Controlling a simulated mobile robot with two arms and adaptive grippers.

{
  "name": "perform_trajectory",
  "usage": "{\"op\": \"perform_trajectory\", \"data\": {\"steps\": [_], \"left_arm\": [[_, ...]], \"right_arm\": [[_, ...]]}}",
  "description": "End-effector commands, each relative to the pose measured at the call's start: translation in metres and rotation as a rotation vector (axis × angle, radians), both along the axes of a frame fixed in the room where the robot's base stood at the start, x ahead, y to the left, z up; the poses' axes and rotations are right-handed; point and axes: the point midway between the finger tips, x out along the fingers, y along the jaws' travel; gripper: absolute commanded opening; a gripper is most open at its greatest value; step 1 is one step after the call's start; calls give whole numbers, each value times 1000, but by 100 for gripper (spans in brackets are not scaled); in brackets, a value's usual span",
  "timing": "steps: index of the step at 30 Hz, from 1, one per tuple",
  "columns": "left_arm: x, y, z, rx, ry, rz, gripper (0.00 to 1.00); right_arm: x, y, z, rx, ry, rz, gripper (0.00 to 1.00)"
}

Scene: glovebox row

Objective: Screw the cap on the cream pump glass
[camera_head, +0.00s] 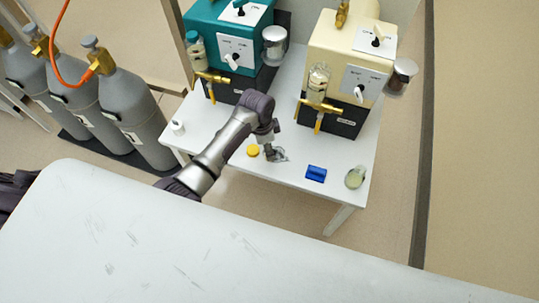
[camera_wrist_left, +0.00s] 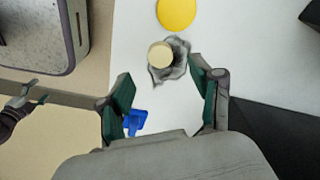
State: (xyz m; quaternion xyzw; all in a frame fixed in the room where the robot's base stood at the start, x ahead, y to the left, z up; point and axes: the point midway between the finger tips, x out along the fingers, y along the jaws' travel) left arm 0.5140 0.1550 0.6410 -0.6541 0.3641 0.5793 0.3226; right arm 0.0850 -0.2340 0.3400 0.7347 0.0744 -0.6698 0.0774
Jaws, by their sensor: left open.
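The cream pump (camera_head: 347,50) stands at the back right of the white table, with its clear glass (camera_head: 318,80) upright on its front left. A round cream cap (camera_wrist_left: 160,55) lies on a crumpled grey cloth (camera_wrist_left: 182,67); the cloth also shows in the head view (camera_head: 278,155). My left gripper (camera_wrist_left: 162,88) is open and empty, above the table near the cap and cloth, with the cap just beyond its fingertips. In the head view the gripper hides the cap. Another gripper, apparently my right one (camera_wrist_left: 26,97), shows small at the left of the wrist view; its opening is unclear.
A yellow disc (camera_head: 253,150) lies left of the cloth. A blue object (camera_head: 316,174) and a pale green round thing (camera_head: 355,177) are to the right. A small white bottle (camera_head: 177,127) is at the left. The teal pump (camera_head: 222,35) stands at the back left.

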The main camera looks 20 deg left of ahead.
Motion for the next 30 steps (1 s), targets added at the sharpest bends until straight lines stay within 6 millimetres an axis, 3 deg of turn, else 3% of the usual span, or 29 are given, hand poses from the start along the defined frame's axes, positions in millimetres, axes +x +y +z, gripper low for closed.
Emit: {"op": "perform_trajectory", "data": {"steps": [12, 23, 25, 30], "left_arm": [[3, -4, -50, -1, 2, 1, 65], [4, -4, -51, 0, 0, 0, 65], [4, -4, -51, 0, 0, 0, 58], [4, -4, -51, 0, 0, 0, 30]], "right_arm": [[0, 0, -10, 0, 0, 0, 81], [0, 0, -10, 0, 0, 0, 81], [0, -1, -10, 0, 1, 0, 81], [0, -1, -10, -2, 1, 0, 81]]}}
